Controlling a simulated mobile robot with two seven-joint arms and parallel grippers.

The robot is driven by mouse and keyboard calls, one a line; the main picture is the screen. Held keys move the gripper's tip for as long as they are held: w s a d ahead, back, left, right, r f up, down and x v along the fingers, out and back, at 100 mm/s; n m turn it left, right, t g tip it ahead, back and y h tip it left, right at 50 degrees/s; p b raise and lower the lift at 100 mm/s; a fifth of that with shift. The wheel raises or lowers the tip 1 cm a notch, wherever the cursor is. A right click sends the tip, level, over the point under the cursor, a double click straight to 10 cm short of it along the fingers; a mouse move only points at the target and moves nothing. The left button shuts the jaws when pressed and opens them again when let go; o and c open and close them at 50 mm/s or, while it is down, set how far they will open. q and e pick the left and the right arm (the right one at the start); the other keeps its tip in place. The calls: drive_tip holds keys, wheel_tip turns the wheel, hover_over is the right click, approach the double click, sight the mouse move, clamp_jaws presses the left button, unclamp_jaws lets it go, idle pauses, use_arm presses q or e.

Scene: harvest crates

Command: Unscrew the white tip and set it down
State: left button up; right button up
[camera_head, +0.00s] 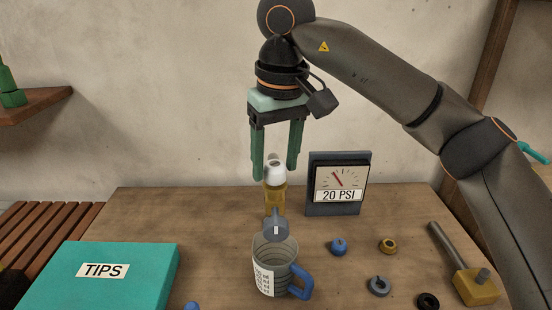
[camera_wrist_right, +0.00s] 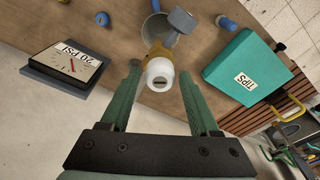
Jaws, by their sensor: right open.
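The white tip (camera_head: 275,172) sits on top of a yellow body (camera_head: 274,198), and a hole shows in its top. In the right wrist view the white tip (camera_wrist_right: 159,75) is near the middle with the yellow body (camera_wrist_right: 158,52) behind it. A grey part (camera_head: 276,224) shows in front of the yellow body, above a grey marked cup (camera_head: 268,262) with a blue handle. My right gripper (camera_head: 275,174) points down, open, with its green fingers on either side of the white tip and gaps on both sides. My left gripper is not in view.
A teal TIPS box (camera_head: 135,285) is at the front left. A gauge reading 20 PSI (camera_head: 340,190) stands right of the yellow body. Small rings and knobs, including a blue one (camera_head: 338,247), and a yellow-headed tool (camera_head: 475,286) lie at right. The table's left back is clear.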

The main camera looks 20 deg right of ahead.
sight(274, 163)
drive_tip(key=m, duration=0.5)
drive_tip(key=shift+a+h, duration=0.1)
drive_tip(key=shift+h, duration=0.2)
drive_tip(key=shift+c, duration=0.2)
drive_tip(key=c, duration=0.7)
drive_tip(key=n, duration=0.5)
drive_tip(key=shift+n+y, duration=0.3)
drive_tip(key=shift+y, duration=0.1)
drive_tip(key=shift+r+p, duration=2.3)
drive_tip(key=shift+p, duration=0.1)
